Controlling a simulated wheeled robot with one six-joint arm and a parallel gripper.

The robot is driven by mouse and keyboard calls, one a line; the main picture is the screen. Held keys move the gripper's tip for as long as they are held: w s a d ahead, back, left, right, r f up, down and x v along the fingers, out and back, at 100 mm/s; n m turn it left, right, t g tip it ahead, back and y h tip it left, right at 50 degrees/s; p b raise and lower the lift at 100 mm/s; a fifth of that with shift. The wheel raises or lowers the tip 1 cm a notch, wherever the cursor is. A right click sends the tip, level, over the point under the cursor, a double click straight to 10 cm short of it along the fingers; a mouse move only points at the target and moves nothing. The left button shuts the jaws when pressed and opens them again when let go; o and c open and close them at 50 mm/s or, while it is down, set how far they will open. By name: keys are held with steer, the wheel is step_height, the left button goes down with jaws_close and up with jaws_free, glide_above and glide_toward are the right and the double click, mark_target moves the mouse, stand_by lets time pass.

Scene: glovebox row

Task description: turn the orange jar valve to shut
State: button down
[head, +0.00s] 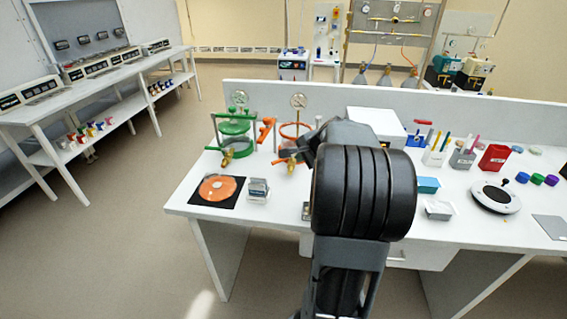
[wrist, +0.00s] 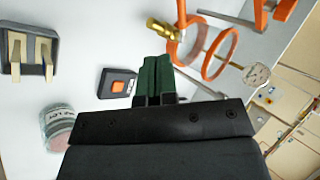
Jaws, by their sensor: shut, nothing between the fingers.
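The orange jar (head: 297,131) stands at the back of the white table, partly hidden by my arm in the head view. Its two orange rings (wrist: 219,54) and round gauge (wrist: 257,75) show in the wrist view. The jar's brass valve (wrist: 161,29) sticks out beside the rings, with an orange lever (wrist: 181,13) close to it. I cannot tell whether the valve is open or shut. My gripper (wrist: 154,62) has dark green fingers, shut and empty. In the picture they lie just below the valve, apart from it. The head view hides the gripper behind my arm.
A green jar (head: 236,126) with a brass valve stands left of the orange one. An orange upright piece (head: 266,130) is between them. A black box with an orange square (wrist: 117,84), a grey holder (wrist: 30,65) and a labelled round container (wrist: 58,125) lie near my gripper.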

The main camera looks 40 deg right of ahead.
steer(key=x, duration=0.9)
steer(key=shift+w+a+f, duration=0.1)
steer(key=shift+f, duration=0.05)
steer(key=shift+w+p, duration=0.75)
steer(key=shift+w, duration=0.3)
steer(key=shift+w+f, duration=0.2)
steer(key=shift+w, duration=0.6)
steer(key=shift+p, duration=0.5)
